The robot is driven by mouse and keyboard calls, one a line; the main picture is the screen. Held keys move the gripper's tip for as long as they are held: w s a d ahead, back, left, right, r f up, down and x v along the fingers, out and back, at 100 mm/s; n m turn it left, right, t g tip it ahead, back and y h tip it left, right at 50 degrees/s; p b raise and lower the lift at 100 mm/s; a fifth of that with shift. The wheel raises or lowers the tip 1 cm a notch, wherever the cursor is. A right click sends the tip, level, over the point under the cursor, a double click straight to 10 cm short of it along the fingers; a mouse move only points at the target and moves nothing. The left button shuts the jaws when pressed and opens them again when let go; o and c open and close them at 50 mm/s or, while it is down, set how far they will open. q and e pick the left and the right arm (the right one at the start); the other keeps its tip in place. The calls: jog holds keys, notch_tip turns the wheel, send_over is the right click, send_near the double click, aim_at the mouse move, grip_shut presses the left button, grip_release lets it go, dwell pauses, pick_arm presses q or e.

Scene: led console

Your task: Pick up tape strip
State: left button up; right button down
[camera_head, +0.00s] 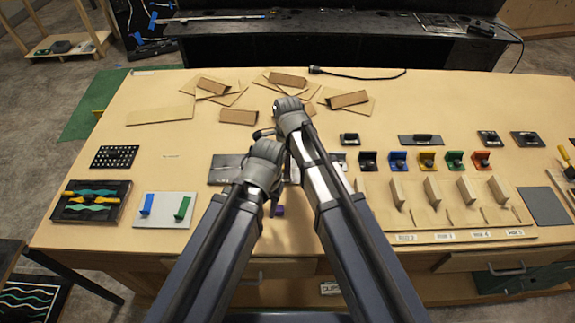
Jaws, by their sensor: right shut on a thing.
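My two arms reach in from the bottom and their wrists come close together over the middle of the table. My right gripper (280,194) points down between the arms, partly hidden by them. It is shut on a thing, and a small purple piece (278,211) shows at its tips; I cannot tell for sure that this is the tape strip. My left gripper is hidden behind its own wrist. A blue strip (146,204) and a green strip (183,208) stand on a white plate (164,217) at the left.
A dark plate (224,168) lies beside the left wrist. Cardboard pieces (238,116) lie at the back. Coloured blocks (427,161) and wooden dividers (432,191) line the right side. A dark tray (91,201) is at the far left. Bare tabletop lies at the front left.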

notch_tip(320, 180, up, 8)
jog(key=p, duration=0.7)
notch_tip(320, 180, up, 4)
jog(key=p, duration=0.4)
jog(key=shift+f, duration=0.25)
